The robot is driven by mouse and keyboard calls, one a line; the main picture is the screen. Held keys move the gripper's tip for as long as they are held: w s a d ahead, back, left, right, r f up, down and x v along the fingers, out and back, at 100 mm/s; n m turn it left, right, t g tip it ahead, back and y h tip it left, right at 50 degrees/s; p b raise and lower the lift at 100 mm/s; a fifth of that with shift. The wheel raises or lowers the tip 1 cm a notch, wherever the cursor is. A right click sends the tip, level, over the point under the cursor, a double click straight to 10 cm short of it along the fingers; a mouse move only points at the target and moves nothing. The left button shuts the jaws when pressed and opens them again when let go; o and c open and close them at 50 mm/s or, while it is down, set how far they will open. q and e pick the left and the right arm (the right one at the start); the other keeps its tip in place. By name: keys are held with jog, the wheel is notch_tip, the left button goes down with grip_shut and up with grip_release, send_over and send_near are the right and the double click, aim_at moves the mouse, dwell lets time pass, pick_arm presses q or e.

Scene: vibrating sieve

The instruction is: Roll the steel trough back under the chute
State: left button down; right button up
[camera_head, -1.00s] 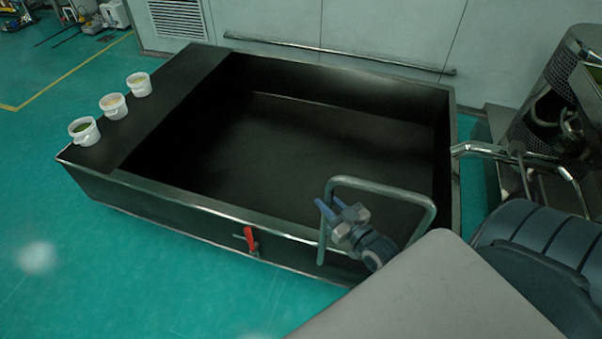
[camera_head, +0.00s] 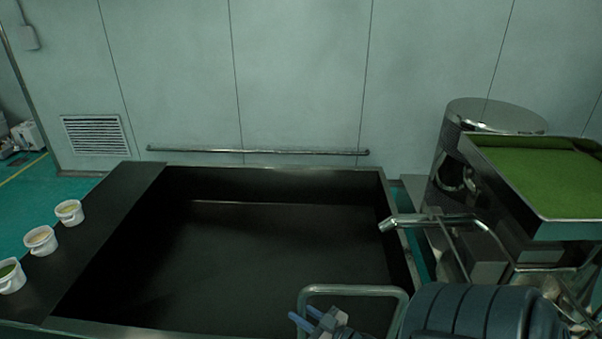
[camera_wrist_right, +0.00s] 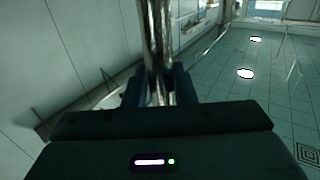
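The dark steel trough (camera_head: 110,328) fills the lower middle of the head view. Its flat left shelf carries white tubs. A grey looped handle (camera_head: 352,290) rises at its near side. My right gripper (camera_head: 300,322) is at the left post of this handle. In the right wrist view the handle's bar (camera_wrist_right: 155,45) stands between the fingers of the gripper (camera_wrist_right: 158,88), which look closed on it. The metal chute pipe (camera_head: 425,220) reaches from the right, and its open end overlaps the trough's right rim in the picture. My left gripper is not in view.
The sieve machine (camera_head: 520,215), with a tray of green material (camera_head: 545,178), stands on the right. A steel drum (camera_head: 490,115) is behind it. A wall with a rail (camera_head: 255,151) runs behind the trough. Green floor (camera_head: 75,190) shows at the left.

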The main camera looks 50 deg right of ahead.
jog(key=o, duration=0.3)
jog(key=shift+s+d, duration=0.1)
jog(key=shift+d, duration=0.05)
jog(key=shift+s, duration=0.1)
jog(key=s, duration=1)
jog(key=shift+s+d, duration=0.3)
jog(key=shift+d, duration=0.1)
jog(key=s+d+f+g+h, duration=0.1)
jog(key=s+f+g, duration=0.15)
jog(key=f, duration=0.75)
jog(key=s+f+g+h, duration=0.1)
jog(key=s+f+g, duration=0.15)
jog(key=f, duration=0.75)
jog(key=s+d+f+g+h, duration=0.15)
jog(key=f+g, duration=0.25)
jog(key=f, duration=0.7)
jog(key=s+a+f+g+y, duration=0.1)
jog(key=s+a+f+g, duration=0.6)
jog(key=s+a+f, duration=0.5)
notch_tip(320, 180, down, 3)
jog(key=shift+s+a+f+g, duration=0.1)
jog(key=shift+s+a+g, duration=0.3)
jog(key=shift+a, duration=0.05)
